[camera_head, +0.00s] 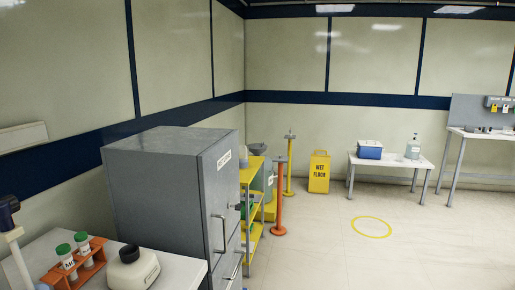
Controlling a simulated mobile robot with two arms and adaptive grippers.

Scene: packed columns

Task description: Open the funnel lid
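A dark grey, round funnel-like piece (257,149) shows in the head view, just beyond the tall grey cabinet, above a grey container (268,172) with a small white label. It is small and far off, and I cannot make out a separate lid or whether one is open or shut. The yellow shelf in front hides much of the container. Neither of my grippers is in view.
A tall grey cabinet (158,190) and a yellow shelf (251,205) stand before the funnel. An orange post (279,200), a yellow post (290,165) and a wet-floor sign (319,172) are nearby. A white bench (185,269) is close at left. Floor (420,235) is clear at right.

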